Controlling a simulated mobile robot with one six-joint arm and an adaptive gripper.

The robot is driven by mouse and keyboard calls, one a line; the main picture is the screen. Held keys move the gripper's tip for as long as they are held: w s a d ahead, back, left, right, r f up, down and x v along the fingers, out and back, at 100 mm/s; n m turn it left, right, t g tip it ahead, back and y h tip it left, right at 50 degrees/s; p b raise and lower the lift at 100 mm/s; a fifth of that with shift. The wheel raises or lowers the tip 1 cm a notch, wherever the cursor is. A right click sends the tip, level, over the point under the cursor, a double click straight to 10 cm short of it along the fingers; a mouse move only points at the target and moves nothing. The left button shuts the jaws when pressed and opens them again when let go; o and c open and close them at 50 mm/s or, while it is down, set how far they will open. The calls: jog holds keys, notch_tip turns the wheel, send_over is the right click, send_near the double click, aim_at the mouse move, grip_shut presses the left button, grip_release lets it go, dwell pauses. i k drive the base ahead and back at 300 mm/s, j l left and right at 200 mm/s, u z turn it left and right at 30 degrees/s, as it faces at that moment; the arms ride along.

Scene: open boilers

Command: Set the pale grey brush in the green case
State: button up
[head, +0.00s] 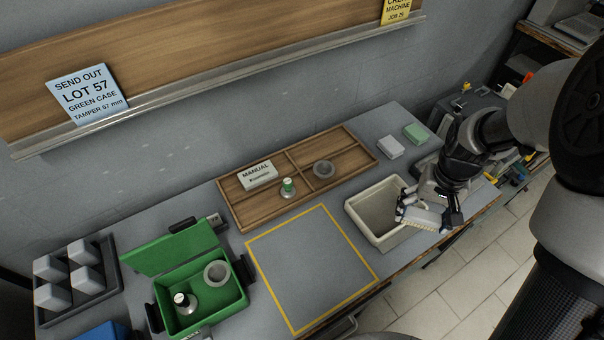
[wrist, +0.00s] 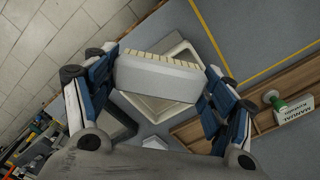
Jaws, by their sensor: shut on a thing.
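The pale grey brush (head: 420,217) is held between the fingers of my gripper (head: 428,207), at the right over the front part of the table. In the wrist view the brush (wrist: 158,80) lies across between both fingers, its cream bristle edge toward the top of the picture. The green case (head: 243,304) stands open at the left front of the table, its lid (head: 168,247) tipped back. Inside it are a dark-handled tamper (head: 184,301) and a grey ring (head: 216,272). My gripper is far to the right of the case.
A cream bin (head: 352,212) stands just left of the brush; it shows behind it in the wrist view. A wooden tray (head: 235,216) holds a manual card (head: 256,175), a green-topped tamper (head: 288,187) and a ring (head: 324,169). The yellow-outlined area (head: 310,265) is clear.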

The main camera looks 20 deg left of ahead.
aim_at(220, 304)
jog(key=k+j+u, duration=0.1)
jog(key=k+j, duration=0.25)
jog(key=j, duration=0.3)
jog(key=u, duration=1.55)
